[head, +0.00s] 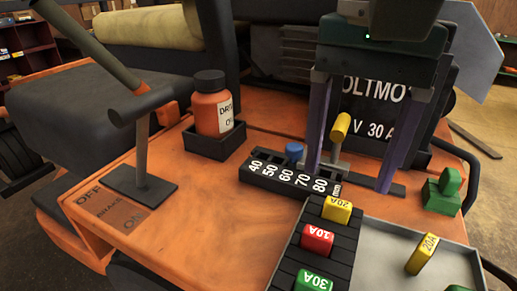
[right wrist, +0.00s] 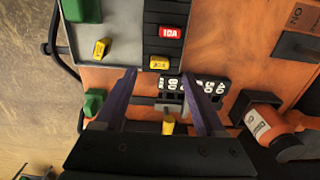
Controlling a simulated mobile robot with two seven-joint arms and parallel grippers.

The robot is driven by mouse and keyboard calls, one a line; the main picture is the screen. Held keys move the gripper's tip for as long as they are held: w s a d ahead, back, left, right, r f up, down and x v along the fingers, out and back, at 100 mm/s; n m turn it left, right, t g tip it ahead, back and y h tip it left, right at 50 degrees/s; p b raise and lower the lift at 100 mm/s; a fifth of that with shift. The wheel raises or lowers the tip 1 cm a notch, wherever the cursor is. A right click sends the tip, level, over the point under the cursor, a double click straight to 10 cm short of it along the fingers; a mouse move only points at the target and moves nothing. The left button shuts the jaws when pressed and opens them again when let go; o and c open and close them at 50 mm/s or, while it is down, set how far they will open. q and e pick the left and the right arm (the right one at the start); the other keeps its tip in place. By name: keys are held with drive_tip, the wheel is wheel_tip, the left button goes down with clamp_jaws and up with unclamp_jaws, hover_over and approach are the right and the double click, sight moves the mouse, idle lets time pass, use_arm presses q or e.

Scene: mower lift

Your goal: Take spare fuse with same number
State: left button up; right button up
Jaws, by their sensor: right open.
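My right gripper (head: 348,182) points down with its two purple fingers apart and nothing held; it also shows in the right wrist view (right wrist: 158,76). A yellow-knobbed lever (head: 340,128) stands between or just behind the fingers. A black slotted rack (head: 318,212) in front holds a yellow 20A fuse (head: 337,208), a red 10A fuse (head: 317,240) and a green 30A fuse (head: 313,281). Another yellow 20A fuse (head: 422,254) is in the grey tray (head: 385,235) right of the rack. My left gripper is out of view.
A black scale block (head: 290,180) marked 40 to 80 mm lies behind the rack. An orange bottle (head: 212,105) sits in a black holder. A brake lever (head: 141,150) stands at left. A green piece (head: 442,192) is at right. A black lettered box (head: 368,115) stands behind the gripper.

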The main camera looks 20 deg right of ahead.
sight(339, 202)
wheel_tip(339, 202, down, 4)
drive_tip(key=shift+d+r+p, duration=0.1)
drive_tip(key=shift+d+p, duration=0.05)
drive_tip(key=shift+p, duration=0.6)
drive_tip(key=shift+f, duration=0.6)
clamp_jaws()
